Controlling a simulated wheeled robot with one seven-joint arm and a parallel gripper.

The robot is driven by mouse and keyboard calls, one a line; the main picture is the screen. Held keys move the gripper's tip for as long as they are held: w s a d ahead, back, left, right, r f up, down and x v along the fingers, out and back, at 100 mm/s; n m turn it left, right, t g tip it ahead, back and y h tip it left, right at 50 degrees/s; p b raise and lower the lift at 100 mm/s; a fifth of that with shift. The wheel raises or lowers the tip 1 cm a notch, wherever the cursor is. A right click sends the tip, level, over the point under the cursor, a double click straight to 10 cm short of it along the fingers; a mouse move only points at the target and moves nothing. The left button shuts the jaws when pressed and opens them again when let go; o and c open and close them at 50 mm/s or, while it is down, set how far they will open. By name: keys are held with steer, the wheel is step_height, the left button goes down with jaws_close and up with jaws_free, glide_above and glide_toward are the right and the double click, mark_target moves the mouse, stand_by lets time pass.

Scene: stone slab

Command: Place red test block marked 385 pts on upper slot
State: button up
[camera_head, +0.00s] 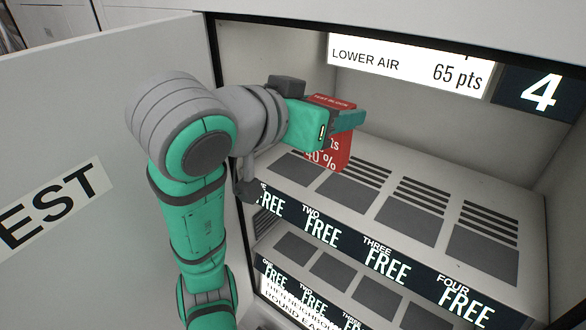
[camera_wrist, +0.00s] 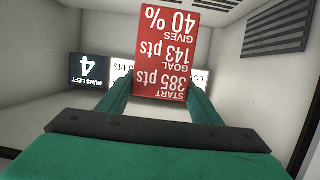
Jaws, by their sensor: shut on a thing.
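The red test block (camera_head: 329,153) is in my gripper (camera_head: 345,121), inside the open cabinet. In the wrist view the block (camera_wrist: 168,48) sits between my fingertips (camera_wrist: 160,90), its face reading "START 385 pts, GOAL 143 pts, GIVES 40 %" upside down. My gripper is shut on it. In the head view the block is over the left part of the upper shelf (camera_head: 372,222), near the slots labelled ONE and TWO; my gripper partly hides it. I cannot tell whether its lower edge touches the shelf. The upper shelf has dark square pads with vent slits behind them.
A lower shelf (camera_head: 335,249) with similar pads lies below. The open door marked "EST" (camera_head: 50,205) stands left of my arm. A "LOWER AIR 65 pts" sign (camera_head: 410,66) and a "4" panel (camera_head: 540,92) are on the back wall. Pads THREE and FOUR (camera_head: 484,254) are clear.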

steer(key=shift+w+d+r, duration=0.1)
steer(key=shift+w+r, duration=0.1)
steer(key=shift+r, duration=0.5)
steer(key=shift+w+f, duration=0.1)
steer(key=shift+w, duration=0.25)
steer(key=w+a+f, duration=0.5)
steer(key=w+f, duration=0.7)
steer(key=shift+a+f, duration=0.15)
steer(key=shift+f, duration=0.15)
steer(key=shift+f, duration=0.15)
steer(key=o, duration=1.4)
